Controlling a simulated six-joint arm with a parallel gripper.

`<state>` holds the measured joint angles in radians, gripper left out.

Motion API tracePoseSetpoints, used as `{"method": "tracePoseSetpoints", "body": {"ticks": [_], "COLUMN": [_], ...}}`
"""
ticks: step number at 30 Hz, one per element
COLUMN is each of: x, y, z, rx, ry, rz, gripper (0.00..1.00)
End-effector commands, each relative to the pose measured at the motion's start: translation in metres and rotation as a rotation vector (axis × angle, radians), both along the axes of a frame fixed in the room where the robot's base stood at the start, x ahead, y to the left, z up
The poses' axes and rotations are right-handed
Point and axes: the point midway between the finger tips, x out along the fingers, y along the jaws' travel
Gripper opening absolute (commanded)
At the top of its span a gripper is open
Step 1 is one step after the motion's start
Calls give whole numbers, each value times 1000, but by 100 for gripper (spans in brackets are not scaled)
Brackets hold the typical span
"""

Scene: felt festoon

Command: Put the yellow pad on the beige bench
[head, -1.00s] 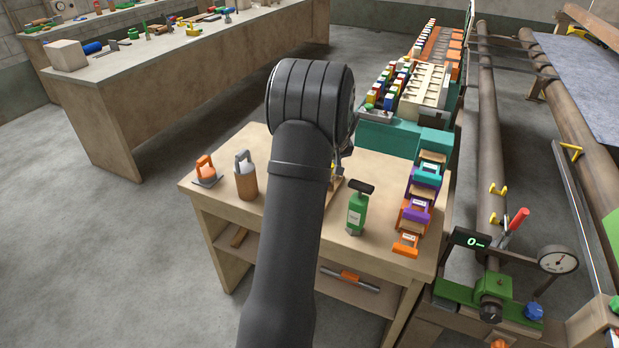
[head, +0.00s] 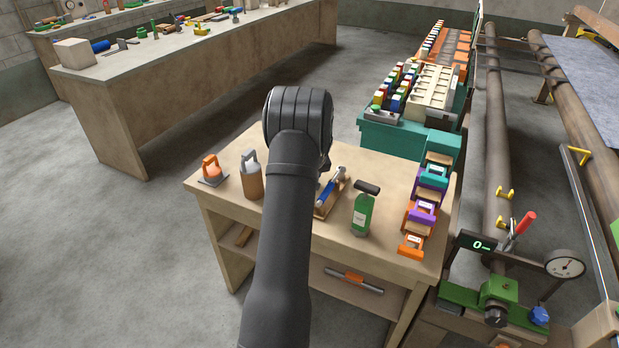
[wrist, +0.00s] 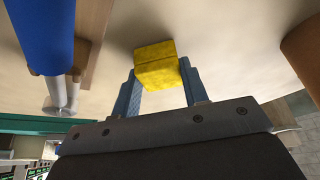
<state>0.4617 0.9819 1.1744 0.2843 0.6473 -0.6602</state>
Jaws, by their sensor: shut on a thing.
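The yellow pad (wrist: 156,62) is a small yellow block. In the wrist view my gripper (wrist: 161,82) is shut on it, with one blue-grey finger on each side. The pad is over the pale bench top (wrist: 225,30); I cannot tell whether it touches. I take this to be the beige bench (head: 388,218), the small wooden one in the middle of the head view. There my dark arm hides the gripper and the pad.
A blue-handled tool (head: 328,191) in a wooden tray and a green bottle (head: 362,210) stand right of my arm. A brown holder (head: 251,180) and an orange-handled item (head: 211,170) stand left. Colored blocks (head: 424,205) line the right edge.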

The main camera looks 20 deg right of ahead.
Motion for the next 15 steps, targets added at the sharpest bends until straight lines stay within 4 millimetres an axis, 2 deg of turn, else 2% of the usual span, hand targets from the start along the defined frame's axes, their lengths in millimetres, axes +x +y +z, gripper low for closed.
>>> {"method": "tracePoseSetpoints", "body": {"ticks": [7,8,10,15], "x": [0,0,0,0], "y": [0,0,0,0], "z": [-3,-3,-2,-2], "rx": [0,0,0,0], "ry": [0,0,0,0], "rz": [0,0,0,0], "gripper": [19,46,60,62]}}
